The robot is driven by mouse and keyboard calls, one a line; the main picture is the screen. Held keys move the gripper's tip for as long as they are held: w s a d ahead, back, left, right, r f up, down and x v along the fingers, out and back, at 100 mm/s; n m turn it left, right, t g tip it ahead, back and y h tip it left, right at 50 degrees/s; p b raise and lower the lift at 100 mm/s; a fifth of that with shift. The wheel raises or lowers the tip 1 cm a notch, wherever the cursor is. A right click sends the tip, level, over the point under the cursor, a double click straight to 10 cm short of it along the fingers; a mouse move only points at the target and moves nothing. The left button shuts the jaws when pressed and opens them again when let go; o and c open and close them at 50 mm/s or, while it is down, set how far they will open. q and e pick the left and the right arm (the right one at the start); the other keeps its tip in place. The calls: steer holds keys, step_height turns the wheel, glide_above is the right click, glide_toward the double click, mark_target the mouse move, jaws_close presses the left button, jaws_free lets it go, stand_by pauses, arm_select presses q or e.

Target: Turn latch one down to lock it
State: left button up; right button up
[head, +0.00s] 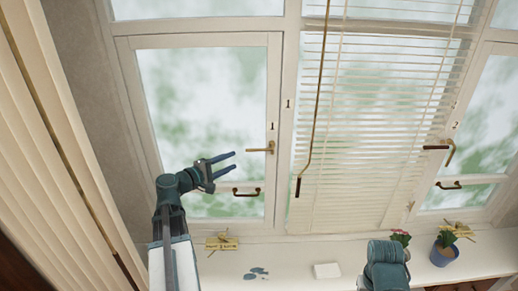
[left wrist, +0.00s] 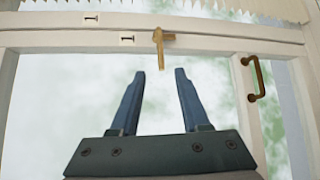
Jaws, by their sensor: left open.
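Latch one (head: 262,149) is a brass handle on the right edge of the left window, beside the number 1 labels. Its lever is about level and points left. My left gripper (head: 234,160) is open and empty, just left of and slightly below the lever. In the left wrist view, the latch (left wrist: 161,48) shows beyond the open fingers (left wrist: 161,72), its lever tip lined up with the gap between them; I see no contact. My right arm (head: 386,266) shows at the bottom, but its gripper is out of frame.
A dark pull handle (head: 246,192) is below the latch; it also shows in the left wrist view (left wrist: 257,78). A blind (head: 350,150) with a hanging rod (head: 312,130) is right of the latch. Latch two (head: 449,152) is far right. Flower pots (head: 442,256) stand on the sill.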

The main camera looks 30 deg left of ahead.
mark_target(257, 150)
arm_select(q)
steer(key=b+x, duration=0.1)
steer(key=x, duration=1.2)
steer(key=shift+w+d+f+b, duration=0.1)
steer(key=shift+w+f+b, duration=0.05)
steer(key=shift+w+b, duration=0.15)
jaws_close()
stand_by(0.8)
